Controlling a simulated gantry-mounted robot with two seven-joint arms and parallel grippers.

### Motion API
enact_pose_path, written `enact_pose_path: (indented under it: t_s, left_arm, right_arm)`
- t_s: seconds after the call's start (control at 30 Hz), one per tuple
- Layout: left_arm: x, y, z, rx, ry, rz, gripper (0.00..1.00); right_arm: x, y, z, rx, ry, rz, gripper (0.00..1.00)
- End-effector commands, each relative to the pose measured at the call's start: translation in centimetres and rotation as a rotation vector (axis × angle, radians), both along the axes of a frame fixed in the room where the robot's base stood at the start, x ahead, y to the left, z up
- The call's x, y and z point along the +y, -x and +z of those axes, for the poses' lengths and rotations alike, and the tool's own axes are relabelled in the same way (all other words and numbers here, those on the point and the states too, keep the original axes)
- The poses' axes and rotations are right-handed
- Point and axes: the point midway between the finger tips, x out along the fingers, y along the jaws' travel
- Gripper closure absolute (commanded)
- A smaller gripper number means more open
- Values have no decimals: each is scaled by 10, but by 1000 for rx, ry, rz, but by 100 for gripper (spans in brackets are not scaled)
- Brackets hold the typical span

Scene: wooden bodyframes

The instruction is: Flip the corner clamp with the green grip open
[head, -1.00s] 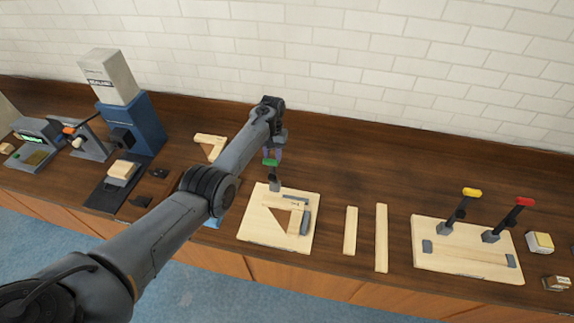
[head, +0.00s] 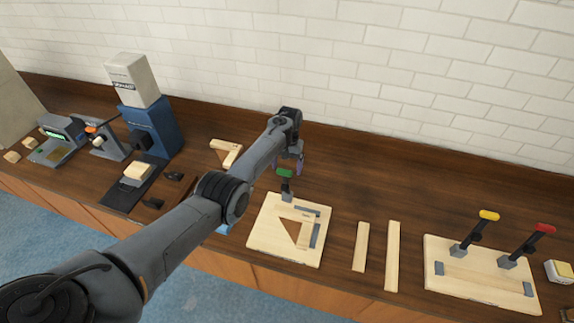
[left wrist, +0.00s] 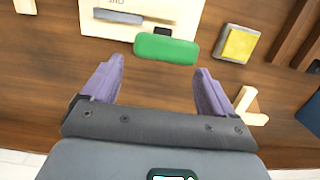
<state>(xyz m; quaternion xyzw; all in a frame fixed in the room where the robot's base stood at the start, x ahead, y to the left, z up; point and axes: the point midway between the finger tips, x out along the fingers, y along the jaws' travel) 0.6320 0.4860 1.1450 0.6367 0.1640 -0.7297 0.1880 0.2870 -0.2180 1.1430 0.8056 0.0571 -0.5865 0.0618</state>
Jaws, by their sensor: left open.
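The corner clamp (head: 287,189) stands on the back edge of a pale wooden board (head: 262,238), its lever upright with the green grip (head: 285,173) at the top. My left gripper (head: 288,164) is open and empty behind and close to the green grip. In the left wrist view, the green grip (left wrist: 166,49) lies just beyond the tips of the open purple fingers (left wrist: 158,68), towards the right finger. I cannot tell whether they touch. My right gripper is not in view.
Two loose wooden strips (head: 392,257) lie right of the board. Farther right is another board (head: 465,285) with upright yellow and red clamp levers. A wooden corner piece (head: 228,153) lies behind my left arm. A blue machine (head: 158,128) stands at the left.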

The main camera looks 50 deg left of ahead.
Motion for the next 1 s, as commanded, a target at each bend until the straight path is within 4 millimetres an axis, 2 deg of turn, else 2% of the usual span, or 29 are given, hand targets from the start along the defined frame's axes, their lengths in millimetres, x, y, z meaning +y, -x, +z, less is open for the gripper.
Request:
enact_pose_path:
  t_s: [0.27,0.5,0.7,1.0]
  left_arm:
    - [2,-4,30,-3,-1,0,13]
    - [5,-8,71,-2,-1,0,13]
    - [7,-12,98,-2,-1,1,13]
    - [7,-13,106,0,0,1,13]
  right_arm:
    - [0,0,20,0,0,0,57]
    - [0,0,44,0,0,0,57]
    - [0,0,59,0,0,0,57]
    - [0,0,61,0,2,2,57]
